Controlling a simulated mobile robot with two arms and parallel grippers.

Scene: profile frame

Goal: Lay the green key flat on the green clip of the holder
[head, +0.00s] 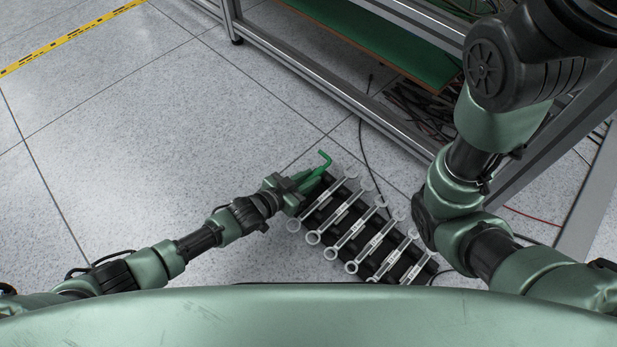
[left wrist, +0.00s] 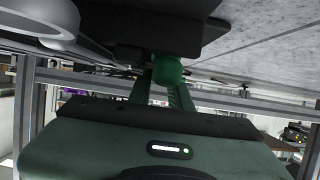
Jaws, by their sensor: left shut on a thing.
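The green key (head: 324,161) is a bent, L-shaped rod in the head view. My left gripper (head: 302,190) is shut on it, at the far end of the holder. The key's bent end points up and away from me. The holder (head: 326,183) is a long black rack lying on the floor. Its green clip is not clearly told apart from the key and gripper. In the left wrist view a round green end, apparently of the key (left wrist: 167,69), shows close to the black holder (left wrist: 150,28). Whether they touch is unclear. My right gripper is out of view.
Several silver wrenches (head: 352,224) lie side by side across the holder. A metal frame (head: 318,75) with a green shelf (head: 395,43) stands behind it. Cables (head: 362,130) lie on the floor near the frame. The floor to the left is clear, with yellow tape (head: 70,37).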

